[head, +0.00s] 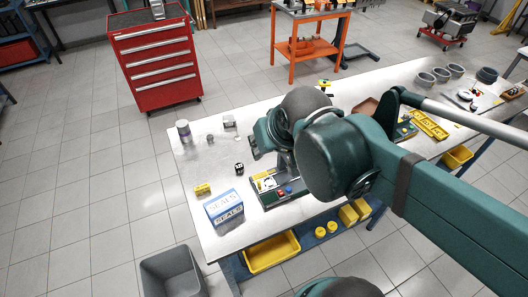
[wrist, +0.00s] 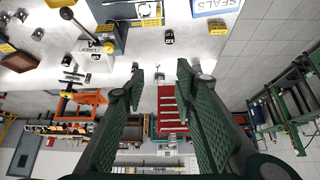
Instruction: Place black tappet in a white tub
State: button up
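My gripper (wrist: 160,82) is open, with nothing between its fingers in the wrist view. In the head view its teal body (head: 265,137) shows above the bench, partly hidden by my arm. A small black piece with pale marks (head: 239,168) stands on the bench left of the gripper; it also shows in the wrist view (wrist: 169,37), beyond the fingertips. It may be the black tappet, but it is too small to be sure. Several round grey tubs (head: 425,80) stand at the bench's far right; I cannot tell which one is the white tub.
A blue-and-white SEALS box (head: 225,207) and a yellow block (head: 202,189) stand at the bench's near left. A can (head: 184,131) stands at the left edge. A board with colored parts (head: 275,186) lies under my arm. A red cabinet (head: 155,58) stands behind.

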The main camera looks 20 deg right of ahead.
jog(key=shift+s+a+n, duration=0.25)
jog(key=shift+s+a, duration=0.15)
jog(key=shift+s, duration=0.2)
jog(key=shift+s+a+n, duration=0.25)
jog(key=shift+s+a, duration=0.1)
jog(key=shift+s, duration=0.2)
